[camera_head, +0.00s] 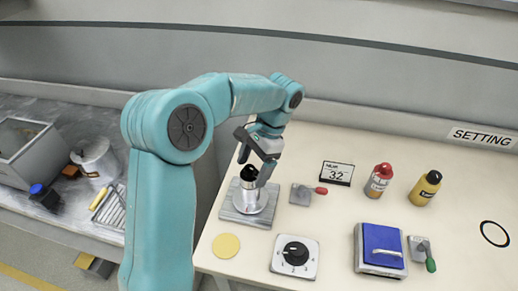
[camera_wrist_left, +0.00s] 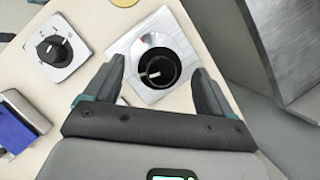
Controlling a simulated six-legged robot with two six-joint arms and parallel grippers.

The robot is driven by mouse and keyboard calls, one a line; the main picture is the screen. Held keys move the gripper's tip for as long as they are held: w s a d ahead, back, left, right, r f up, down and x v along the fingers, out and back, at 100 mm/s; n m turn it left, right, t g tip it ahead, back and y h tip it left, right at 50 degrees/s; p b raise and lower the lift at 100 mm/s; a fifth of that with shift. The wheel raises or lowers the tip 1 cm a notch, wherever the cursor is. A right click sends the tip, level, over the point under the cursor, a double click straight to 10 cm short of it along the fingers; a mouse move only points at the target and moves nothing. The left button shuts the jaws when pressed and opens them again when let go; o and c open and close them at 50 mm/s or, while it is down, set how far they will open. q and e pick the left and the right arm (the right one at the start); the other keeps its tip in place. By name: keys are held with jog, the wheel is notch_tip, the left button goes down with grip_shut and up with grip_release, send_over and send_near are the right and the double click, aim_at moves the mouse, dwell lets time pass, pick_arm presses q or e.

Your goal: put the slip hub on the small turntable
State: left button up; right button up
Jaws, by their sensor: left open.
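A black round piece (camera_head: 249,173), which looks like the slip hub, sits on top of a silver cylinder (camera_head: 250,201). The cylinder stands on a square metal plate (camera_head: 231,214); this stand looks like the small turntable. In the left wrist view the black piece (camera_wrist_left: 157,67) shows from above with a white mark, centred over the square plate (camera_wrist_left: 171,36). My left gripper (camera_head: 256,166) is open, close at the black piece. In the left wrist view its fingers (camera_wrist_left: 158,66) lie either side of it, with gaps showing. I cannot tell whether the black piece is seated or loose.
A dial box (camera_head: 295,257) and a yellow disc (camera_head: 226,245) lie in front. A grey bench (camera_head: 60,225) is at left.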

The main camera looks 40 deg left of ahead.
pick_arm(q)
jog(key=v, duration=0.7)
jog(key=shift+p, duration=0.4)
jog(key=shift+w+r, duration=0.1)
